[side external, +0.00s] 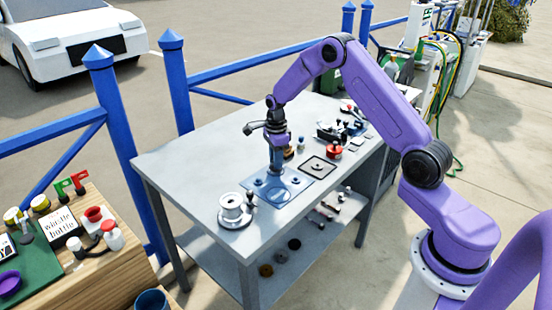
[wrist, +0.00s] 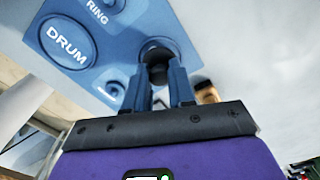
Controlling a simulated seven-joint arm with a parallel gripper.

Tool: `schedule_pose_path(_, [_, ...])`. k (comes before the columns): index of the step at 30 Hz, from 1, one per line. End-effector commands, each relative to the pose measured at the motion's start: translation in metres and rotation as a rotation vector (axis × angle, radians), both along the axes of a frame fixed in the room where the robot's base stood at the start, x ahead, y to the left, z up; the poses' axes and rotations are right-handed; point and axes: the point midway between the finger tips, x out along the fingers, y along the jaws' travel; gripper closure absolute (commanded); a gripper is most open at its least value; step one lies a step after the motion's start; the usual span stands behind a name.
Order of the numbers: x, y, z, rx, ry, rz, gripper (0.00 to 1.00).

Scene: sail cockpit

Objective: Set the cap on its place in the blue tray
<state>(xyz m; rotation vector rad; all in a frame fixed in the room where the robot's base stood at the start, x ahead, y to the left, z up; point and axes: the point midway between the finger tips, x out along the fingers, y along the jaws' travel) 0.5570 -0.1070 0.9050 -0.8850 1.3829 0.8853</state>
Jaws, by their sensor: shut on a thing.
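The blue tray (side external: 292,186) lies flat on the grey workbench. In the wrist view, the tray (wrist: 133,25) shows raised round places, with "DRUM" and "RING" lettered on it. In the wrist view, my gripper (wrist: 157,76) is shut on a small dark round thing, seemingly the cap (wrist: 155,52). The cap appears close over the tray's edge area; I cannot tell whether it touches. The fingers hide part of it, and it cannot be made out in the side view.
A silver winch drum (side external: 232,208) stands left of the tray on the workbench (side external: 190,165). A dark-bordered square mat (side external: 319,166), a red part (side external: 334,152) and a black mechanism (side external: 330,130) lie to the right. The bench's left end is clear.

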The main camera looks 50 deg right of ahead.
Motion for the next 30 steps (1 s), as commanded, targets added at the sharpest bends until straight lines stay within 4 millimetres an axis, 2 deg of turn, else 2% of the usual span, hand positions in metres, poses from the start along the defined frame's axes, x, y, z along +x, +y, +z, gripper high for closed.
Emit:
schedule_pose_path(20, [0.000, 0.000, -0.012, 0.000, 0.000, -0.001, 1.00])
schedule_pose_path(21, [0.000, 0.000, -0.012, 0.000, 0.000, -0.001, 0.67])
schedule_pose_path(30, [0.000, 0.000, -0.011, 0.000, 0.000, 0.000, 0.66])
